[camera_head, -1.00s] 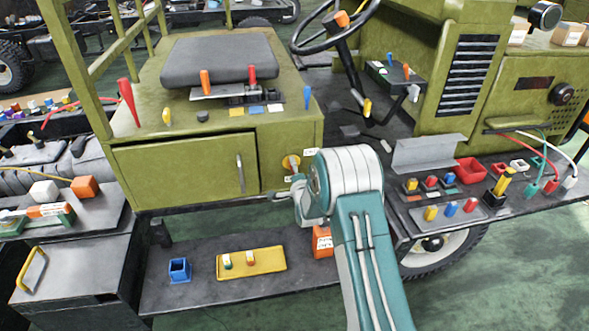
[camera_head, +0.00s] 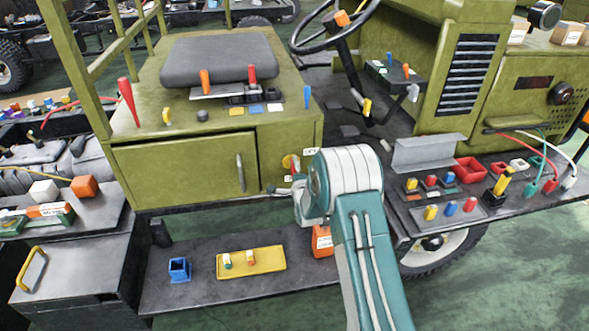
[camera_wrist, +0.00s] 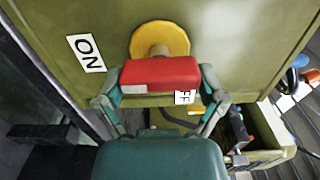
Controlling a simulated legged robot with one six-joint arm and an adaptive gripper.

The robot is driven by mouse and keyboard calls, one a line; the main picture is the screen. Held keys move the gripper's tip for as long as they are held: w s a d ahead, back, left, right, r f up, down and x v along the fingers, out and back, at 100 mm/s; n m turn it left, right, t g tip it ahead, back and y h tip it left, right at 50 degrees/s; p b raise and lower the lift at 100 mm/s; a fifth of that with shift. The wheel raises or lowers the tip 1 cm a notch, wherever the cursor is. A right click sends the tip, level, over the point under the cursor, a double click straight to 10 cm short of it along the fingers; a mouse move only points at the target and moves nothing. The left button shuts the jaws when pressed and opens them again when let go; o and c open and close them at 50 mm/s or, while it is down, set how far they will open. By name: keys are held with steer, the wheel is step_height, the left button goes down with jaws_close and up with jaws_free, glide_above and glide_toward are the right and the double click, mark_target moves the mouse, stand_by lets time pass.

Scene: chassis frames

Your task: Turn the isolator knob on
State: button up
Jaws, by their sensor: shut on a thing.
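The isolator knob (camera_wrist: 160,74) is a red bar in front of a round yellow disc (camera_wrist: 160,38) on an olive panel. In the wrist view the bar lies level across the picture. My gripper (camera_wrist: 160,80) is shut on it, one finger at each end. A second label (camera_wrist: 185,97) shows in part at the knob's lower right edge. In the head view the yellow disc (camera_head: 287,161) is partly hidden by my arm and the red knob is small there.
An olive cabinet door with a handle (camera_head: 240,172) is left of the knob. A right-hand shelf holds red bins (camera_head: 470,169) and coloured knobs.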

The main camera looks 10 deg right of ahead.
steer(key=o, duration=0.8)
steer(key=shift+d+f, duration=0.15)
steer(key=shift+f, duration=0.15)
steer(key=shift+s, duration=0.1)
steer(key=s, duration=1.2)
steer(key=shift+w, duration=0.1)
